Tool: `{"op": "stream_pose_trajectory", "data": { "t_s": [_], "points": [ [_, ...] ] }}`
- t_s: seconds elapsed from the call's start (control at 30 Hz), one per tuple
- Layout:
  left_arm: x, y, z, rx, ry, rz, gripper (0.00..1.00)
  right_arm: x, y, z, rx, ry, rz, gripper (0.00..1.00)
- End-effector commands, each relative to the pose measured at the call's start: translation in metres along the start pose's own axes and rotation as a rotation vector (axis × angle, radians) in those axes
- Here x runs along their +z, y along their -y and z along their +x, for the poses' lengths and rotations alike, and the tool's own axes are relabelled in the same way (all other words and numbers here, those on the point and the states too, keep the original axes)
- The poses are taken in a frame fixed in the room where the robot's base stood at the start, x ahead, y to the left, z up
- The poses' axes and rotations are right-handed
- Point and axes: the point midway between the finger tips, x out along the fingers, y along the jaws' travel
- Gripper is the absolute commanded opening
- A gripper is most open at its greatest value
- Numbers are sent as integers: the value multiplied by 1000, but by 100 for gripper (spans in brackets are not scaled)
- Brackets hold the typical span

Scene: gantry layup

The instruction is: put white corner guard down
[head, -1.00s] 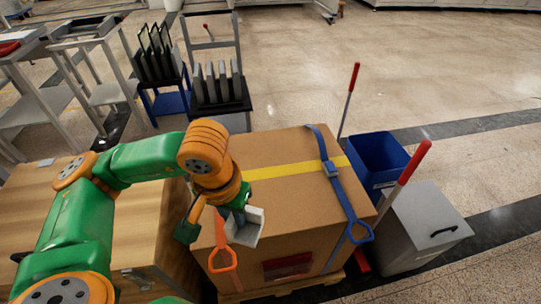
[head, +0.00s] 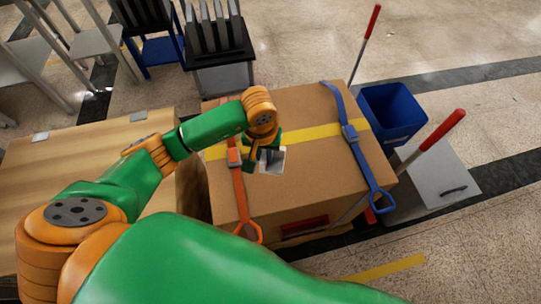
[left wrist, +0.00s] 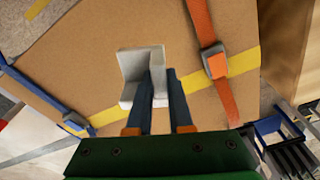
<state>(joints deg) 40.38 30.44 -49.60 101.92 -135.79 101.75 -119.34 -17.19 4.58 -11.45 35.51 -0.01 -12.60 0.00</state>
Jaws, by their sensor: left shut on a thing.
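The white corner guard (head: 273,161) is a small L-shaped piece over the top of the large cardboard box (head: 330,205), between the orange and blue straps. My left gripper (head: 258,155) is above the box and shut on the guard. In the left wrist view, the guard (left wrist: 140,65) shows at the fingertips of the gripper (left wrist: 162,75), with its two faces partly hidden by the fingers. I cannot tell whether the guard touches the box top. My right gripper is not in view.
An orange strap (head: 240,195) and a blue strap (head: 350,130) with buckles run across the box, crossing yellow tape. A blue bin (head: 392,110), a grey cabinet (head: 440,180) and red-handled poles stand to the right. A wooden crate (head: 85,170) is at left.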

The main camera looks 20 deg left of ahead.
Motion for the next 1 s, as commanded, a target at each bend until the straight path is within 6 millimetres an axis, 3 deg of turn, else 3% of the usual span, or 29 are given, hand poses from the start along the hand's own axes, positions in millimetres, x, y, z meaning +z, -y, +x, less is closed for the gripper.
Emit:
{"op": "stream_pose_trajectory", "data": {
  "t_s": [0.17,0.3,0.67,0.7,0.8,1.0],
  "points": [
    [-8,-14,25,0,4,-1,0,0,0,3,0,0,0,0],
    [-4,-13,48,0,4,-2,0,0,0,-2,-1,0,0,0],
    [-5,-12,56,0,-2,-1,0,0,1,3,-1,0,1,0],
    [-5,-12,55,1,-2,-2,24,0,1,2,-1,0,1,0],
    [-5,-12,54,1,-1,-2,49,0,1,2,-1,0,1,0],
    [-5,-12,54,1,-1,-2,49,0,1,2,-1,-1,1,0]
  ]
}}
